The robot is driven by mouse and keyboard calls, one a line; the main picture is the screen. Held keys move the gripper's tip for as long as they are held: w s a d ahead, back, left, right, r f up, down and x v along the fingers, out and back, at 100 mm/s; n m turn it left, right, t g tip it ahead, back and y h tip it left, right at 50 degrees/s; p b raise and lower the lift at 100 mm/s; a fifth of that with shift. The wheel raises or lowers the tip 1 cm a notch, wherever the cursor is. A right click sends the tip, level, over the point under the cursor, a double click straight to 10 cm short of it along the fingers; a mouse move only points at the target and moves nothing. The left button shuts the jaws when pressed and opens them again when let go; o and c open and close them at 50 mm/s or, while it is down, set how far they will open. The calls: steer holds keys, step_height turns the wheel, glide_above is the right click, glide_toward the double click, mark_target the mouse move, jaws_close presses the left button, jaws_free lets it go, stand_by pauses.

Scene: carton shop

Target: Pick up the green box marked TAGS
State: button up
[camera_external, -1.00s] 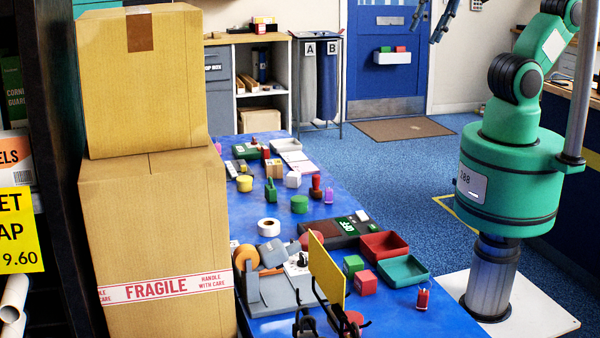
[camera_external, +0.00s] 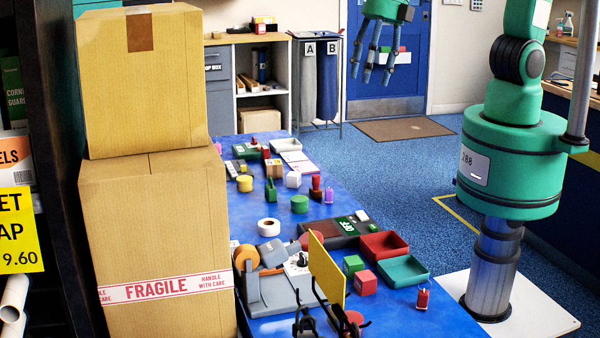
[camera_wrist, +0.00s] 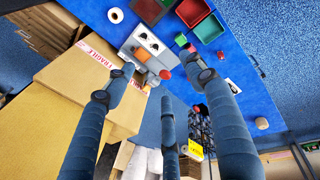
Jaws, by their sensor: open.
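A small green box (camera_external: 353,265) sits on the blue table, touching or close beside a red box and in front of a red tray. I cannot read any TAGS marking on it. It appears to be the small green block in the wrist view (camera_wrist: 180,39). My gripper (camera_external: 373,76) has three fingers, spread open and empty, and hangs in the air with the blue door behind it in the external view. In the wrist view my gripper (camera_wrist: 166,88) looks down past cartons and the table's near end; the green box lies above its fingertips in the picture.
On the blue table (camera_external: 420,318) are a red tray (camera_external: 385,246), a teal tray (camera_external: 404,270), a red box (camera_external: 365,283), a yellow panel (camera_external: 326,267) and a tape roll (camera_external: 268,225). Stacked cartons (camera_external: 160,220) stand left of the table.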

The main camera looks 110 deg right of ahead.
steer(key=w+a+f+n+p, duration=0.1)
steer(key=w+a+f+n, duration=0.1)
steer(key=f+n, duration=0.15)
steer(key=w+a+f+n+g+p, duration=0.1)
steer(key=w+a+f+n, duration=0.15)
steer(key=f, duration=0.25)
steer(key=w+a+f+n+p, duration=0.1)
steer(key=w+f+n, duration=0.1)
steer(key=f+n, duration=0.15)
steer(key=n+g+p, duration=0.2)
steer(key=n+p, duration=0.1)
steer(key=n, duration=0.6)
glide_above(355, 259)
step_height(355, 259, down, 17)
steer(key=shift+a+f+m, duration=0.1)
steer(key=shift+m, duration=0.15)
steer(key=shift+f, duration=0.15)
steer(key=shift+f, duration=4.15)
steer(key=shift+f, duration=2.6)
